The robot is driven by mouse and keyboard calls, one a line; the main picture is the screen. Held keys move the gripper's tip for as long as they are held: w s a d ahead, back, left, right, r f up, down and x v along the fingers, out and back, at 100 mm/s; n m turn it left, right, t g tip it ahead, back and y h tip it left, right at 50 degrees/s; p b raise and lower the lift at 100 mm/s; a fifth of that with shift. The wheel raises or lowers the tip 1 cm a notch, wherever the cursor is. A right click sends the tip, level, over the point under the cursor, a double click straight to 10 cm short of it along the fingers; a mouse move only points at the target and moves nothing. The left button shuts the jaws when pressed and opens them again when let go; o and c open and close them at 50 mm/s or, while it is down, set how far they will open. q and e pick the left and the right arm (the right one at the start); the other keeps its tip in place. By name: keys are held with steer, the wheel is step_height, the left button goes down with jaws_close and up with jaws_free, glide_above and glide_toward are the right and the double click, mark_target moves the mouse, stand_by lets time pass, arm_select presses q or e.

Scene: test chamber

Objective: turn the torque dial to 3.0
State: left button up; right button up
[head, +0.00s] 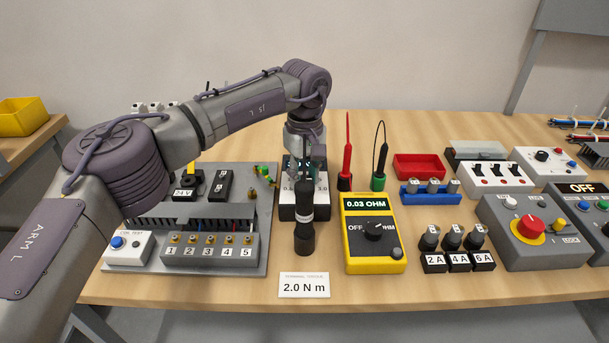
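A black torque driver (304,235) with a pale band around its middle stands upright near the front of the bench. A white card (304,285) before it reads 2.0 N m under a line of small print. My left arm reaches over from the left, and my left gripper (305,176) points down at the driver's top. Whether the fingers touch or grip it is too small and dark to tell. The dial marks on the driver cannot be read. A black-and-white block (287,205) with small markings stands behind it, partly hidden. My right gripper is not in view.
A grey terminal panel (131,258) lies left of the driver, and a yellow meter (376,260) reading 0.03 OHM stands close on its right. Red and black probes stand behind. Labelled plugs (453,262) and a grey control box (510,252) are further right.

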arm_select(q)
steer(key=shift+m, duration=1.1)
steer(key=o, duration=1.2)
steer(key=shift+c, duration=0.2)
step_height(320, 180, up, 12)
